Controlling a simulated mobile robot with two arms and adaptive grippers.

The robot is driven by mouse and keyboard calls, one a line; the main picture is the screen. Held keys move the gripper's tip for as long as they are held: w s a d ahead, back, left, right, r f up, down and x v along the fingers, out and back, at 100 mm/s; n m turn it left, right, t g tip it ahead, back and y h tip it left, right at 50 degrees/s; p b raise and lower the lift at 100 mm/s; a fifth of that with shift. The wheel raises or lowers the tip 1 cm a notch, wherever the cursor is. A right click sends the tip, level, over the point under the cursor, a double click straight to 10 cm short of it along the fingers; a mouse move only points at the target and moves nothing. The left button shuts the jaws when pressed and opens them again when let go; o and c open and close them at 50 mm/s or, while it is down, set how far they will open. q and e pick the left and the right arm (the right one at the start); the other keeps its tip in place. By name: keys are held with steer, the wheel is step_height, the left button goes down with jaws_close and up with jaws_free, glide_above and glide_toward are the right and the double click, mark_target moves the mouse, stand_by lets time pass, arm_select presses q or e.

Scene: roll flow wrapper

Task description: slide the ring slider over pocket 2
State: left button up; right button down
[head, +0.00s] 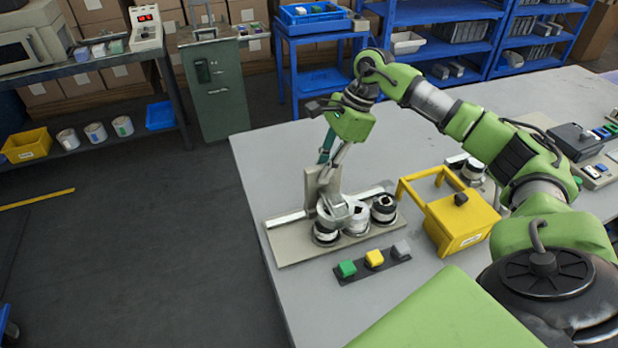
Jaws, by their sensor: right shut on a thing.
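A beige board (296,251) on the grey table carries a pale rail (287,219) running left to right. On the rail stands the ring slider (320,184), an upright beige block with a pale ring part in front, low over the left and middle rolls. Black-and-white rolls sit in a row along the board: a left one (325,235), a middle one (356,220) and a right one (383,210). Which pocket the ring covers I cannot tell exactly. My right gripper (332,163) comes down from above, shut on the slider. Its fingertips are partly hidden. My left gripper is out of view.
Green, yellow and grey blocks stand on a dark strip (350,280) in front of the board. A yellow box with a handle frame (463,228) stands to its right, near my right arm. Devices (575,142) lie at the far right. The table's left part is clear.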

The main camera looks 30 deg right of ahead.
steer(key=d, duration=0.2)
steer(key=s+d+b, duration=0.1)
steer(key=d, duration=0.2)
steer(key=shift+s+d, duration=0.15)
steer(key=shift+d, duration=0.15)
steer(key=c, duration=2)
jaws_free()
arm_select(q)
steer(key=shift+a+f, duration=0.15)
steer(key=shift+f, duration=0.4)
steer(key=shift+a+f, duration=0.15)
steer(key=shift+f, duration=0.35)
arm_select(e)
steer(key=shift+o, duration=0.2)
steer(key=v, duration=1.2)
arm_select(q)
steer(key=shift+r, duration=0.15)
arm_select(e)
steer(key=shift+r, duration=0.1)
